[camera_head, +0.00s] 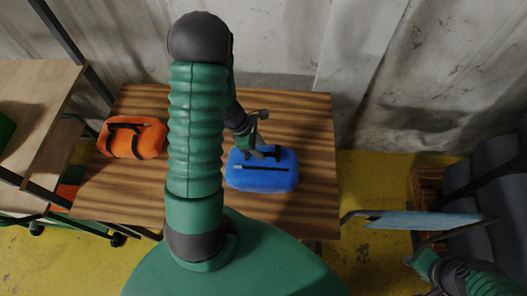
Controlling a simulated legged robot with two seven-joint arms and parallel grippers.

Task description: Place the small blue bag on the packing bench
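The small blue bag (262,178) sits upright on the brown wooden packing bench (315,205), right of its middle. It has a dark zip line along its top and a dark strap behind it. My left gripper (261,152) is right at the bag's top rear edge, by the strap. The fingers look small and partly merge with the strap, so I cannot tell whether they grip it. My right gripper (412,262) is low at the right, away from the bench and the bag; its fingers are unclear.
An orange bag (133,139) with black straps lies on the bench's left part. A wooden shelf unit (35,85) stands at the left. A light blue panel on a frame (420,220) and dark seats (485,185) are at the right. A grey wall is behind.

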